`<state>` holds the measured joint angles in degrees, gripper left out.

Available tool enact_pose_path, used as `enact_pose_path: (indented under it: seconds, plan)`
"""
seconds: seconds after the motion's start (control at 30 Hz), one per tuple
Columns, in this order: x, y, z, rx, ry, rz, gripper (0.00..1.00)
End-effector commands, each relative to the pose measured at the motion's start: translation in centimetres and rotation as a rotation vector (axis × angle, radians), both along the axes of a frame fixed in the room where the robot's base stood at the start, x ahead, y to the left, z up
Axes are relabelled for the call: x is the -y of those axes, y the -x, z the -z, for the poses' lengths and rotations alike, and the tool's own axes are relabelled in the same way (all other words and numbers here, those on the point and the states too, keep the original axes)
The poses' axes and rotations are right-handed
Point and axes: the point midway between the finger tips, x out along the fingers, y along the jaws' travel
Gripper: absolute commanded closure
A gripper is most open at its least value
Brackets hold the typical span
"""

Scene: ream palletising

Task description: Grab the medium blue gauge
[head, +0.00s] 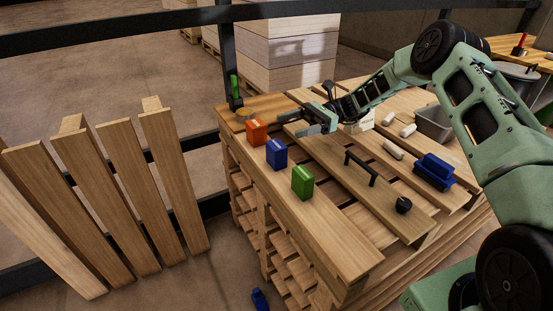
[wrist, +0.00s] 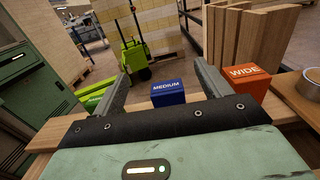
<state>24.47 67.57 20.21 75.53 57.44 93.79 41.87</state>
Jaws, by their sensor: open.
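The medium blue gauge (head: 276,154) is a small blue block on the pallet's front plank, between an orange block and a green block. In the wrist view the blue gauge (wrist: 168,93) reads "MEDIUM" and shows between my two fingers, beyond the gripper body. My gripper (head: 300,128) is open and empty above the planks, behind and to the right of the blue gauge in the head view. In the wrist view my gripper's fingers (wrist: 163,88) stand wide apart, and the gauge's lower part is hidden by the gripper body.
The orange block (head: 257,132), marked "WIDE" in the wrist view, and the green block (head: 302,182) flank the gauge closely. A tape roll (wrist: 299,92) lies near the orange block.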

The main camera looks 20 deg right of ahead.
Motion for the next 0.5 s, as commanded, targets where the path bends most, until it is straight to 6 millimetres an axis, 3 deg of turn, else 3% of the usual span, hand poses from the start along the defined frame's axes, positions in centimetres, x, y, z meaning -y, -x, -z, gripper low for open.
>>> enact_pose_path:
  seconds: [0.1,0.3,0.5]
  plan:
    - [-0.1,0.0,2.8,-0.002,0.000,-0.001,0.24]
    - [-0.2,0.1,6.0,0.000,0.002,-0.003,0.24]
    - [-1.6,0.3,5.6,0.002,0.002,-0.002,0.24]
